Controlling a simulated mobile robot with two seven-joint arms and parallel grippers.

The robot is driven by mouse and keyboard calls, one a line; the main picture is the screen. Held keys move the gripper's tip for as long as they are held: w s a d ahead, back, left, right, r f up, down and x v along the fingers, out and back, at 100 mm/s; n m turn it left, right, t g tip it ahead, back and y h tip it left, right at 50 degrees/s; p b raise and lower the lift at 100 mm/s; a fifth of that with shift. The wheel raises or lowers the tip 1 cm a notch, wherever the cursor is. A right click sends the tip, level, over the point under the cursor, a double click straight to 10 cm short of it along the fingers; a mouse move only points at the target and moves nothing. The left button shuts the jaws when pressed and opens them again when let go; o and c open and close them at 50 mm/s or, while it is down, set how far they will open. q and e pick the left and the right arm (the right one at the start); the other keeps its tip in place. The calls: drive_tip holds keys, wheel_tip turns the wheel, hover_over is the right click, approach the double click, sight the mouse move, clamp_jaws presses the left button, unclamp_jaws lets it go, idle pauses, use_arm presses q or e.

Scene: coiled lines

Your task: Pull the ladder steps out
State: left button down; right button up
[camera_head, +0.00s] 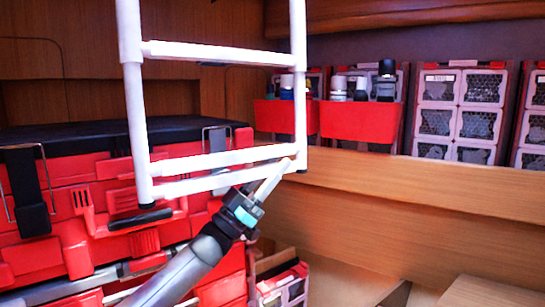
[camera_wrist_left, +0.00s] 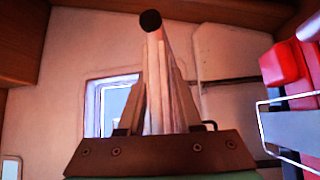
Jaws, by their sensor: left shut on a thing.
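The white ladder (camera_head: 218,54) stands upright at the upper left of the head view, with two rails, several rungs and dark feet. Its top is cut off by the frame. My left gripper (camera_head: 283,170) reaches up from below to the right end of the ladder's lowest rung, beside the right rail. In the left wrist view the gripper (camera_wrist_left: 158,95) is shut on a pale tube of the ladder (camera_wrist_left: 157,70) that has a dark round end. The exact contact is hard to see in the head view. My right gripper is not in view.
Red cases with a black top (camera_head: 90,133) stand behind the ladder at the left. Red bins (camera_head: 360,120) with bottles and meshed drawer boxes (camera_head: 462,105) line a wooden shelf (camera_head: 430,178). A small red-and-white box (camera_head: 283,284) sits below. A wooden surface (camera_head: 490,292) is at lower right.

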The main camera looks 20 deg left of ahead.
use_arm(q)
wheel_tip(320, 180, down, 13)
drive_tip(key=b, duration=0.8)
drive_tip(key=shift+s+d, duration=0.3)
drive_tip(key=shift+d, duration=0.1)
drive_tip(key=c, duration=0.7)
unclamp_jaws()
drive_tip(key=b+v, duration=0.2)
drive_tip(key=v, duration=1.3)
drive_tip(key=shift+a+f, duration=0.1)
drive_tip(key=shift+a, duration=0.05)
